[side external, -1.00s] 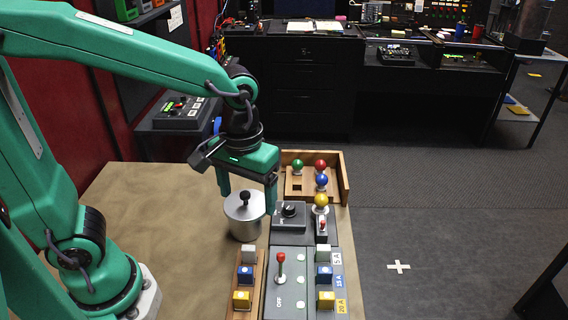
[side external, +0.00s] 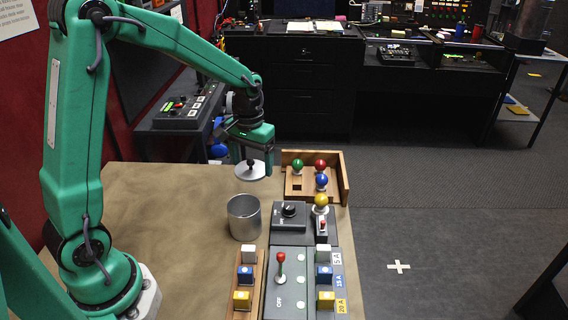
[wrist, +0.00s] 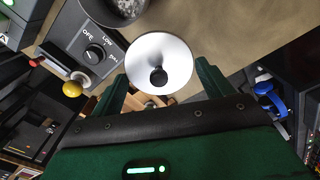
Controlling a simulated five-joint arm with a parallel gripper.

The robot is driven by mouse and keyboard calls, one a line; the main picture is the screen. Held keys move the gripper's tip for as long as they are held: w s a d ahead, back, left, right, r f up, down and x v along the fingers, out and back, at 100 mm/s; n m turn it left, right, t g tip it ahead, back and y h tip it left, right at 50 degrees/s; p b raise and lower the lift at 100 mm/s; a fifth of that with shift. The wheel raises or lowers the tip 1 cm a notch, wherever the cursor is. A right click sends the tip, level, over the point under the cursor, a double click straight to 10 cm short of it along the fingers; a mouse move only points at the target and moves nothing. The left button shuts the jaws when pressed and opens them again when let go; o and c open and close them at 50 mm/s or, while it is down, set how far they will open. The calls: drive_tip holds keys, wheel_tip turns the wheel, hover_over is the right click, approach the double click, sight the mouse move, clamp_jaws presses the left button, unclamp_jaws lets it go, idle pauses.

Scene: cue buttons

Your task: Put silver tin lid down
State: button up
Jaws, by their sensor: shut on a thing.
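The silver tin lid (side external: 249,173) is a round disc with a black knob on top. My gripper (side external: 251,158) is shut on the lid by its knob and holds it level in the air, behind and above the tin. The lid (wrist: 161,64) also shows in the wrist view, between the green fingers of my gripper (wrist: 160,80). The silver tin (side external: 244,218) stands upright and open on the tan table (side external: 160,215). Its rim also shows at the top of the wrist view (wrist: 120,12).
Right of the tin is a grey knob box (side external: 290,215). A wooden tray (side external: 342,180) with coloured balls stands behind it. A lever panel (side external: 285,300) and a rack of coloured blocks (side external: 234,314) are in front. The table left of the tin is clear.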

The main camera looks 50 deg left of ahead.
sight(251, 178)
drive_tip(key=shift+w+a+f, duration=0.15)
drive_tip(key=shift+a+f, duration=0.05)
drive_tip(key=shift+a, duration=0.2)
drive_tip(key=shift+w+a+f, duration=0.1)
drive_tip(key=shift+a+f, duration=0.1)
drive_tip(key=shift+a, duration=0.2)
drive_tip(key=shift+f, duration=3.15)
drive_tip(key=shift+f, duration=1.9)
drive_tip(key=shift+f, duration=0.1)
drive_tip(key=o, duration=0.9)
drive_tip(key=shift+o, duration=0.2)
